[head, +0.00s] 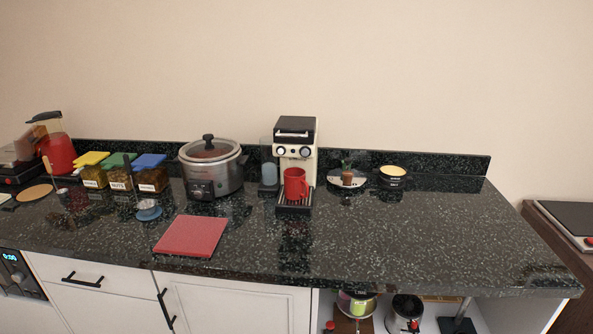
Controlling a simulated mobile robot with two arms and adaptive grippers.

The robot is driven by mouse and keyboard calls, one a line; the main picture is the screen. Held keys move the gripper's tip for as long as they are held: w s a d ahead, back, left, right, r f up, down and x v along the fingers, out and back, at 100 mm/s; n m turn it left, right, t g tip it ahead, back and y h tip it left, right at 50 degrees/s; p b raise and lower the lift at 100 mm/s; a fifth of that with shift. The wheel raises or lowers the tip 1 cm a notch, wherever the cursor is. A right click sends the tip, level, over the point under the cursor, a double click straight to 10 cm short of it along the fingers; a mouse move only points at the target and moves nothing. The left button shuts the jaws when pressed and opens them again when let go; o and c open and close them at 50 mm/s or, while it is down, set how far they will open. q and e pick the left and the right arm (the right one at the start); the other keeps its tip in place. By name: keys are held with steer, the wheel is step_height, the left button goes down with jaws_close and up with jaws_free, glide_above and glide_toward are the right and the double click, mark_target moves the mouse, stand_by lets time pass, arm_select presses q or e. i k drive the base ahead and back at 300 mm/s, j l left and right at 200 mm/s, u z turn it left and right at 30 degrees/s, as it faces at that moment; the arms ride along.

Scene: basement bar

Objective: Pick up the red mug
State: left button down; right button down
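The red mug (295,184) stands upright on the drip tray of the cream and black coffee machine (296,137), under its front knobs. The mug is at the middle of the dark speckled counter, toward the back. Its handle seems to be on its right side. Neither of my grippers shows in the head view.
A red board (189,236) lies near the front edge. A plate (346,179) and a small bowl (392,172) are on the right. The counter's (430,230) front right is clear.

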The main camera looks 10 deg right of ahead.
mark_target(295, 187)
steer(key=i+l+u, duration=0.2)
steer(key=i+l, duration=0.5)
